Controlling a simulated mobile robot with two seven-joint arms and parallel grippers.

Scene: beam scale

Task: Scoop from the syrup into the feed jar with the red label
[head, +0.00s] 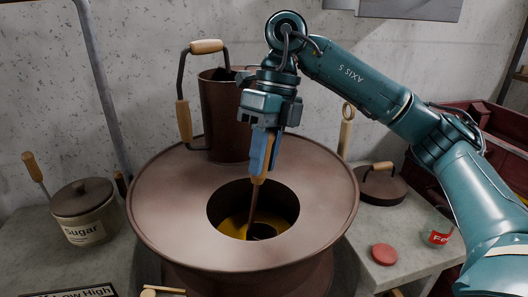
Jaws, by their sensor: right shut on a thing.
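My right gripper (262,158) points down over the big brown round vessel (165,205). It is shut on the wooden handle of a scoop (253,203). The scoop's dark shaft goes down through the round opening in the vessel's top. Its dark bowl shows low inside, at the yellow syrup (232,224); how deep it sits I cannot tell. The feed jar's red label (438,238) shows on the right, with the letters "Fe" readable. Most of that jar is hard to make out beside my right arm. My left gripper is out of view.
A brown pitcher (222,110) with wooden grips stands on the vessel's back rim. A sugar jar (84,212) stands at left. At right are a brown lid (380,185) with a wooden handle and a round red lid (384,254) on the grey counter (375,222).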

